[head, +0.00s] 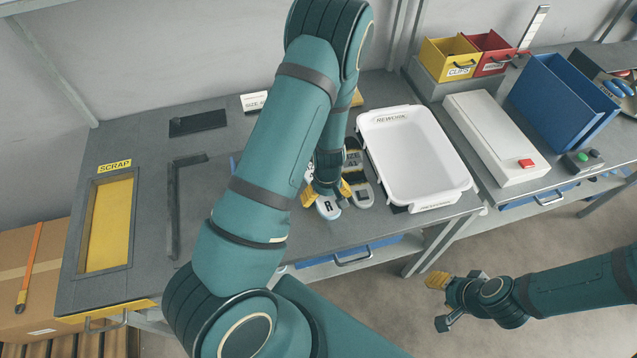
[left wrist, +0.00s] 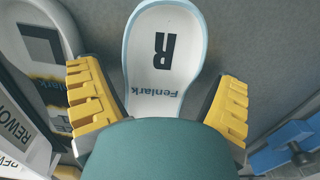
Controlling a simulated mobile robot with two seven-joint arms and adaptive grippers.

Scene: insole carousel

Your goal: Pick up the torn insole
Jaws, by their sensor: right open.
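A white insole with a pale blue edge, marked R (head: 328,208), lies on the grey table below my left gripper (head: 327,193). In the left wrist view the insole (left wrist: 165,52) also reads "Fenlark" and lies between the two yellow fingers (left wrist: 162,103), with gaps on both sides. My left gripper is open. A second, greyer insole with dark patches (head: 362,192) lies just right of it; it shows at the left of the wrist view (left wrist: 42,50). My right gripper (head: 441,301) is open and empty over the floor.
A white REWORK tray (head: 468,185) stands right of the insoles. A yellow SCRAP opening (head: 108,225) is at the table's left. Yellow (head: 450,58) and red bins, a white box (head: 495,135) and a blue bin (head: 560,105) stand farther right. My left arm hides the table's middle.

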